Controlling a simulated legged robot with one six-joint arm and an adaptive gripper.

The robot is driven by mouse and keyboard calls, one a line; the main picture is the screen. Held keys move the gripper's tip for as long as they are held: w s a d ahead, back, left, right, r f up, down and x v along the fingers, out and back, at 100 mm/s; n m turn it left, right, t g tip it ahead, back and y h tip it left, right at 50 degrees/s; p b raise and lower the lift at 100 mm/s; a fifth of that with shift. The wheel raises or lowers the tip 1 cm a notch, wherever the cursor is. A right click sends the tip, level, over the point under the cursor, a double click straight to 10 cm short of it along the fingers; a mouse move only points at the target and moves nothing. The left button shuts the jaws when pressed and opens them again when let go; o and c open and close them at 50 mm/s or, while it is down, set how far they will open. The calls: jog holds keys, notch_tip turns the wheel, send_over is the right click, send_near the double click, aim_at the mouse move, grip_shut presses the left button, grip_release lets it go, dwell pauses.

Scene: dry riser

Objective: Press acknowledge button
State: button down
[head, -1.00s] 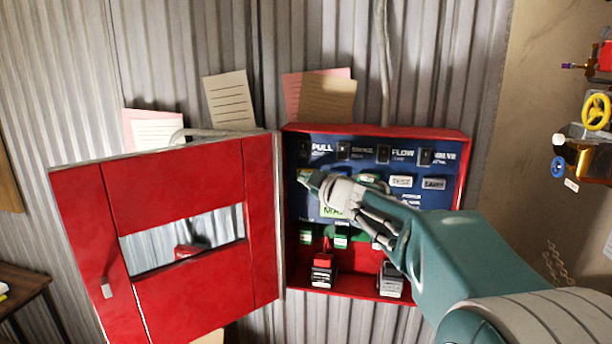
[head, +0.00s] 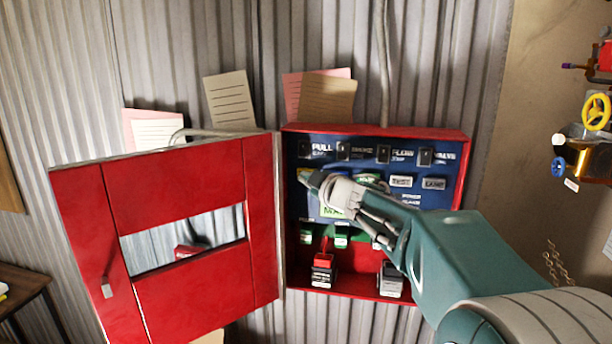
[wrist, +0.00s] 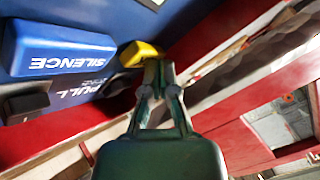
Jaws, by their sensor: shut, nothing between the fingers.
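A red alarm box (head: 470,160) hangs open on the wall, with a blue panel (head: 455,200) of buttons and switches inside. My gripper (head: 304,177) is shut and empty at the panel's upper left. A yellow button (wrist: 140,52) sits right at my fingertips (wrist: 159,70) in the wrist view; contact cannot be told. In the head view only a sliver of yellow shows beside the fingertips. No acknowledge label is readable. A blue button (wrist: 60,50) marked SILENCE appears upside down beside the yellow one in the wrist view.
The red door (head: 175,190) stands open to the left, close to my fingertips. TEST (head: 401,181) and LAMP (head: 433,183) buttons are to the right. A small red-topped device (head: 323,265) and a grey one (head: 390,280) sit low in the box. Valves hang far right.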

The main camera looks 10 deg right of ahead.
jog(key=shift+s+a, duration=0.3)
jog(key=shift+s, duration=0.3)
jog(key=shift+s, duration=0.1)
jog(key=s, duration=0.1)
jog(key=s+a, duration=0.1)
jog(key=s, duration=0.1)
jog(key=s+a, duration=0.1)
jog(key=shift+s+a, duration=0.1)
jog(key=shift+s, duration=0.1)
dwell(0.5)
jog(key=s+d+f+m+g+h, duration=0.25)
jog(key=s+m+h, duration=0.2)
jog(key=s, duration=0.25)
jog(key=s+d+f+m+g+h, duration=0.1)
jog(key=s+d+f+m+h, duration=0.3)
jog(key=s+m, duration=0.25)
jog(key=s+a+f+m+g+y, duration=0.1)
jog(key=s+a+f+g, duration=0.1)
jog(key=s+f, duration=0.3)
jog(key=s+a+f+m+g+y, duration=0.1)
jog(key=s+f+g, duration=0.4)
jog(key=s, duration=0.8)
jog(key=shift+a+f+m+y, duration=0.4)
jog(key=shift+a+f, duration=0.2)
jog(key=shift+f, duration=0.2)
